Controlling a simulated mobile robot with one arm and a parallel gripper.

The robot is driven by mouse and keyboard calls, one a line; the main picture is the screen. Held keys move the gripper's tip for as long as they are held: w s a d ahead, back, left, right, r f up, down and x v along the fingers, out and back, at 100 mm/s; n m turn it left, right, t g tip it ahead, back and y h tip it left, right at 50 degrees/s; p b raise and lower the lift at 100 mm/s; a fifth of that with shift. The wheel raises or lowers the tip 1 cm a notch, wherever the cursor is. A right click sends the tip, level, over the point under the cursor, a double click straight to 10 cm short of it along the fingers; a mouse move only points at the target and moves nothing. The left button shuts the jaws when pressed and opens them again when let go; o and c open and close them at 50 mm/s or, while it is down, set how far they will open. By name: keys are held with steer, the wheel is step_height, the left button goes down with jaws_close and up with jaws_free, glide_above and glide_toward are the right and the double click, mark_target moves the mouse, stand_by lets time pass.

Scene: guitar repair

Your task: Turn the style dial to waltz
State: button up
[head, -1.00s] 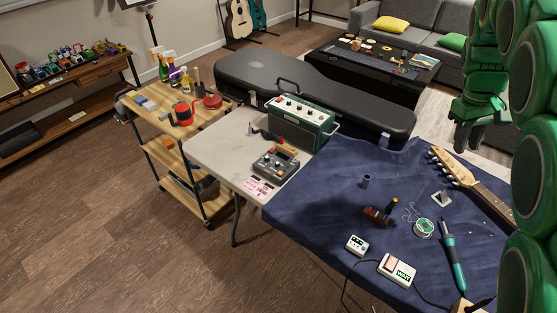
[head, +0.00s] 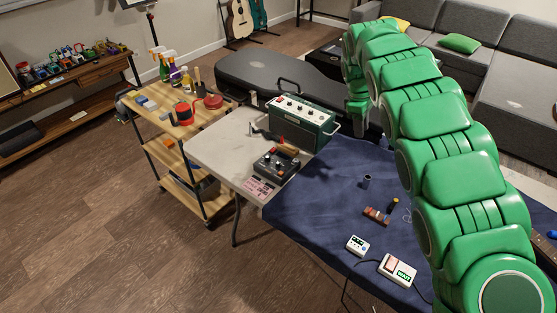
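A dark tabletop device with knobs and a red part (head: 277,163) sits on the pale table, in front of a green amplifier (head: 301,121). A style dial cannot be made out at this size, nor can any lettering. My green arm reaches up from the lower right and bends down at the far end. My gripper (head: 357,122) hangs just right of the amplifier in the picture, apart from the dark device. It is small and partly hidden by my arm, so its fingers cannot be read.
A pink sheet (head: 260,187) lies at the table's front edge by the device. A black guitar case (head: 250,75) lies behind the amplifier. A blue cloth (head: 310,215) carries small boxes, including a white-and-red pedal (head: 398,269). A wooden cart (head: 160,118) stands left.

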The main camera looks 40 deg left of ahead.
steer(key=s+a+f+n, duration=0.4)
steer(key=a+f, duration=0.1)
steer(key=a, duration=0.6)
steer(key=n+g+y, duration=0.1)
steer(key=n+y, duration=0.1)
steer(key=n, duration=0.2)
glide_above(278, 163)
step_height(278, 163, down, 6)
steer(key=shift+f, duration=3.8)
jaws_close()
